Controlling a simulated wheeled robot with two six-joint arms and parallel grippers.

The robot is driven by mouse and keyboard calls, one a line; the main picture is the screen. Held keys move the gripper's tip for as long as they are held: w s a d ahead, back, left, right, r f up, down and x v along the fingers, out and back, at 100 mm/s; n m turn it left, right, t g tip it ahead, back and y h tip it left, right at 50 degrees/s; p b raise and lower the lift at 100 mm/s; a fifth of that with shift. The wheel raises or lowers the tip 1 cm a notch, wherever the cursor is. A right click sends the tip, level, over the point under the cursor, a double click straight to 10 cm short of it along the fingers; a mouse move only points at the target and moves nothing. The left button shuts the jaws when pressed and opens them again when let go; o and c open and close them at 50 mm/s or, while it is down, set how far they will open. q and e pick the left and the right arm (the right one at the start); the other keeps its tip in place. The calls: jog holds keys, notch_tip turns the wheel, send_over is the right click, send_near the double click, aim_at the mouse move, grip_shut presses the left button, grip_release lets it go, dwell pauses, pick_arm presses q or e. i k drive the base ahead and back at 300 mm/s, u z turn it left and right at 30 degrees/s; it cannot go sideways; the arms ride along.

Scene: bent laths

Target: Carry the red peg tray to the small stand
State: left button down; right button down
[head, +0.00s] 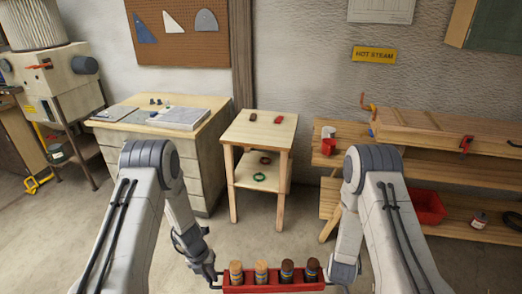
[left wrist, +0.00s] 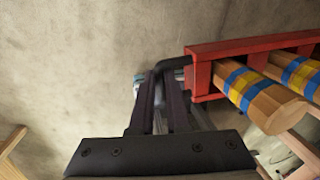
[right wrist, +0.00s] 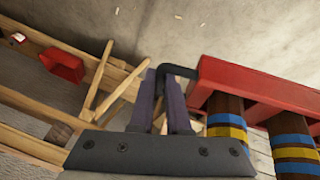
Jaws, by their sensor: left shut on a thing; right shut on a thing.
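The red peg tray (head: 273,287) is at the bottom of the head view, held up between my two arms. Several wooden pegs with blue and yellow bands stand in it, two light on the left and two dark on the right. My left gripper (left wrist: 162,85) is shut on the black handle at the tray's left end. My right gripper (right wrist: 168,80) is shut on the black handle at its right end. The small stand (head: 259,131) is ahead, near the middle, with two small objects on its top and rings on its lower shelf.
A drawer cabinet (head: 195,160) with papers on top stands left of the stand. A wooden bench (head: 450,203) with a red bin (head: 427,207) is on the right. A stove-like machine (head: 55,80) is far left. Open floor lies before the stand.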

aim_at(260, 132)
jog(key=u, duration=0.1)
jog(key=i, duration=2)
